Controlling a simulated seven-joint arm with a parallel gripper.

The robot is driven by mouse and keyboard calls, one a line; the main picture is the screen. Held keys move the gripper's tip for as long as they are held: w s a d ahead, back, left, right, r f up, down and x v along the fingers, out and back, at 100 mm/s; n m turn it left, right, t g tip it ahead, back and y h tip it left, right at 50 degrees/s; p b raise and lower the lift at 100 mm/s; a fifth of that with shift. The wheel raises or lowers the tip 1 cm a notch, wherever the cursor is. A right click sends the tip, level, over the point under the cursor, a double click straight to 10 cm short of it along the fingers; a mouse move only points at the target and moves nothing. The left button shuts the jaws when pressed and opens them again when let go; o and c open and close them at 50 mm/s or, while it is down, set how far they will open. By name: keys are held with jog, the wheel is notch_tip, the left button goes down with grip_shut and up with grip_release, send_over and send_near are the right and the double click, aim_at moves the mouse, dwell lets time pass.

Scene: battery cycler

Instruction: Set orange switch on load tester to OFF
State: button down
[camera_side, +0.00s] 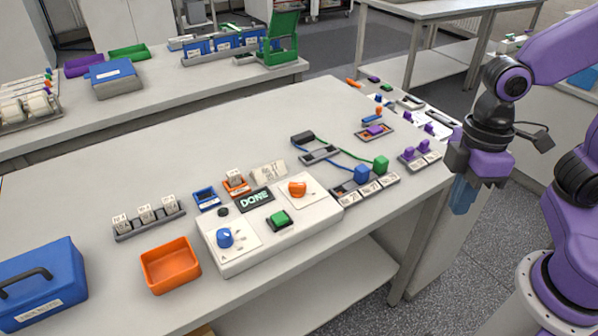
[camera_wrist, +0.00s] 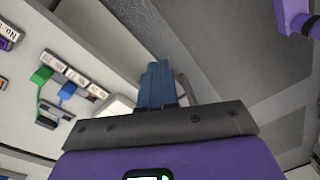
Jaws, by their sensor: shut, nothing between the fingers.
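The load tester (camera_side: 240,262) is a white box on the bench with a display reading "DONE" (camera_side: 254,198). The orange switch (camera_side: 297,188) is a rotary knob on a white plate at its upper right; which setting it points at is too small to read. A blue knob (camera_side: 225,237) and a green button (camera_side: 280,218) are also on the tester. My gripper (camera_side: 462,196) is beyond the bench's right edge, well right of the tester, pointing down. Its blue fingers (camera_wrist: 157,86) are shut and empty in the wrist view. The orange switch is not visible in the wrist view.
An orange bin (camera_side: 170,265) and a blue case (camera_side: 40,283) stand left of the tester. A battery rack (camera_side: 149,224) sits behind the bin. Blue (camera_side: 362,174) and green (camera_side: 381,163) connectors with cables lie between the tester and my gripper.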

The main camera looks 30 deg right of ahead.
jog(key=w+a+g+y, duration=0.1)
jog(key=w+a, duration=0.4)
jog(key=w, duration=0.5)
jog(key=m+y, duration=0.1)
jog(key=y, duration=0.3)
send_near(297, 188)
jog(key=s+d+r, duration=0.2)
jog(key=d+r, duration=0.1)
jog(key=w+d+f+y, duration=0.1)
jog(key=w+d+f, duration=0.1)
jog(key=w, duration=0.6)
jog(key=shift+d+y, duration=0.3)
jog(key=shift+d, duration=0.45)
jog(key=x, duration=1)
jog(key=shift+f, duration=0.1)
jog(key=shift+s+a, duration=0.75)
jog(key=shift+s, duration=0.05)
jog(key=shift+s+a, duration=0.55)
jog(key=shift+s, duration=0.1)
